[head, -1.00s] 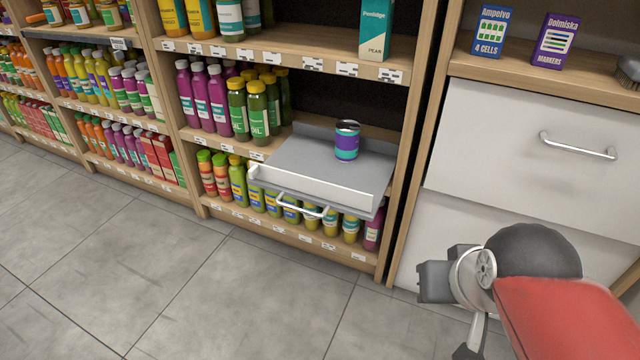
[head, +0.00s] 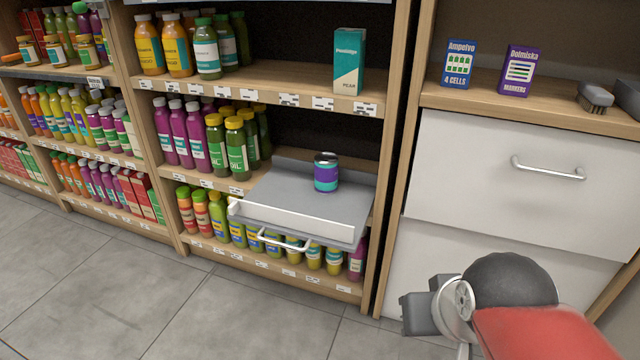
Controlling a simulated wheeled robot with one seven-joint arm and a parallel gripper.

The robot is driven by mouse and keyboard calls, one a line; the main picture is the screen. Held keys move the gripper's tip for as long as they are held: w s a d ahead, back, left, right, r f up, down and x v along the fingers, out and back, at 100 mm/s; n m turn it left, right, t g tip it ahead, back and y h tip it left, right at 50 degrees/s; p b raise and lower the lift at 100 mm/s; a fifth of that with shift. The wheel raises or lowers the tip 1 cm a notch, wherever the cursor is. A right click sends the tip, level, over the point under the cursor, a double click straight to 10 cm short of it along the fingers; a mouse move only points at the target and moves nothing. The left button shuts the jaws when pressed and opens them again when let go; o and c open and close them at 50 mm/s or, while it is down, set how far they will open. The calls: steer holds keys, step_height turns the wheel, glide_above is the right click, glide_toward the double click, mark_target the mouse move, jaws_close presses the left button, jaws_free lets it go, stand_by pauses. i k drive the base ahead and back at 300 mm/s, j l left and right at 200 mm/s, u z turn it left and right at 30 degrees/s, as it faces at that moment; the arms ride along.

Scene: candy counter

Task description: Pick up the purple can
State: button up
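The purple can (head: 326,173) has a purple band between teal bands and a metal lid. It stands upright on a grey pull-out tray (head: 280,187) with a white front and a metal handle, in the middle shelf unit. My gripper (head: 418,312) is at the lower right, in front of the white drawers, well apart from the can and nearer to me. I see it partly from the side, and my red arm link and dark joint are close to it. Its fingers do not show clearly.
Purple and green bottles (head: 240,148) stand left of the tray. A teal carton (head: 349,60) stands on the shelf above. White drawers (head: 520,175) with a handle are at the right, with boxes and a brush (head: 595,97) on top. The tiled floor (head: 100,280) is clear.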

mark_target(326, 163)
steer(key=i+l+u, duration=0.25)
steer(key=i, duration=0.25)
steer(key=i+l+u, duration=0.1)
steer(key=i+u, duration=0.2)
steer(key=i, duration=0.2)
